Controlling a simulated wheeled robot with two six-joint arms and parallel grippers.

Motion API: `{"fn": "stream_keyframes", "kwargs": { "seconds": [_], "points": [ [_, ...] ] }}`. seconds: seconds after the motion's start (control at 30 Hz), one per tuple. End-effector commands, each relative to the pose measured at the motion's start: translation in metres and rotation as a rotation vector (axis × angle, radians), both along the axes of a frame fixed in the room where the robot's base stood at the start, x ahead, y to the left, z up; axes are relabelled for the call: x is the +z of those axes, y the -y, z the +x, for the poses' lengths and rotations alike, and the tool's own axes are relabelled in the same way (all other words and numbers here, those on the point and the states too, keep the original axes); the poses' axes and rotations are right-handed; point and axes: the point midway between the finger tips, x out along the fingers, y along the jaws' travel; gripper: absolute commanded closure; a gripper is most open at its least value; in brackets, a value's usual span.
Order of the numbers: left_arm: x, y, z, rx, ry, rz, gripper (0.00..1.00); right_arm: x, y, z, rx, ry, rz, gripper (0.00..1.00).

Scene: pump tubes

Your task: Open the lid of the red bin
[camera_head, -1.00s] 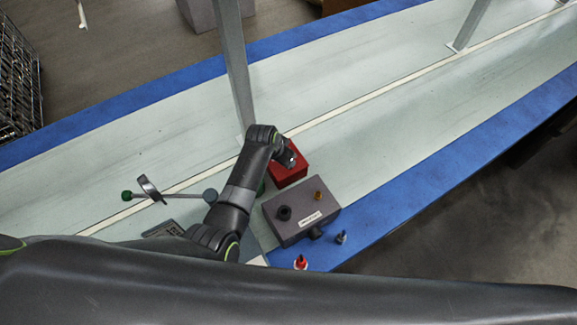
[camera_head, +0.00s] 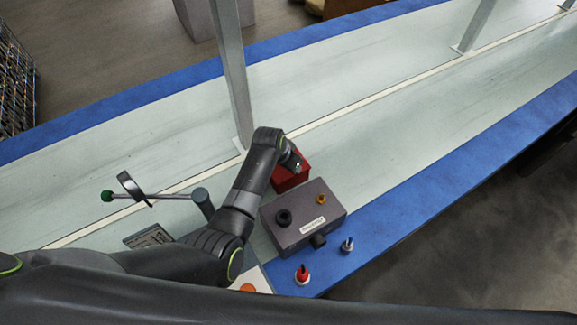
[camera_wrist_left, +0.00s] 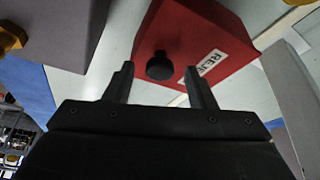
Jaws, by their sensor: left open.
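The red bin (camera_head: 290,178) stands on the pale work surface beside the grey box, partly hidden by my left arm in the head view. In the left wrist view, the red bin (camera_wrist_left: 196,35) shows a round black knob (camera_wrist_left: 159,66) and a white label with partly cut-off lettering. My left gripper (camera_wrist_left: 160,69) is open and empty, its fingers on either side of the knob in the picture. I cannot tell whether they touch the knob. In the head view, my left gripper (camera_head: 297,163) is over the bin and small. My right gripper is not in view.
The grey box (camera_head: 305,218) with a black and a brass fitting stands close in front of the bin. Red-topped (camera_head: 302,275) and grey (camera_head: 347,245) small parts stand near the blue edge. A grey post (camera_head: 232,80) rises behind the bin. The surface to the right is clear.

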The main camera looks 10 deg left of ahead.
Motion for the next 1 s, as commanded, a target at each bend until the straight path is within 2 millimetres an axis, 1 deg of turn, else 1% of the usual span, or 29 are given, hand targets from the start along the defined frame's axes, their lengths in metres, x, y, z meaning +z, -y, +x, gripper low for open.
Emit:
{"fn": "stream_keyframes", "kwargs": {
  "seconds": [0.07,0.37,0.47,0.77,1.0],
  "points": [
    [-0.0024,0.0006,0.0007,0.000,0.000,0.000,0.50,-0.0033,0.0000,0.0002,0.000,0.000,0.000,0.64],
    [-0.0020,0.0007,0.0008,0.000,0.000,0.000,0.50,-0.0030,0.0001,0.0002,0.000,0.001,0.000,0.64],
    [-0.0020,0.0007,0.0008,0.000,0.000,0.000,0.60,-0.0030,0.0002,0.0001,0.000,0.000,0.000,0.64],
    [-0.0021,0.0006,0.0006,0.000,0.000,0.000,0.99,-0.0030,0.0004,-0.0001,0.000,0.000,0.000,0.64],
    [-0.0011,0.0004,0.0010,0.000,-0.005,-0.004,1.00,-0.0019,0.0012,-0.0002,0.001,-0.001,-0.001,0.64]
  ]
}}
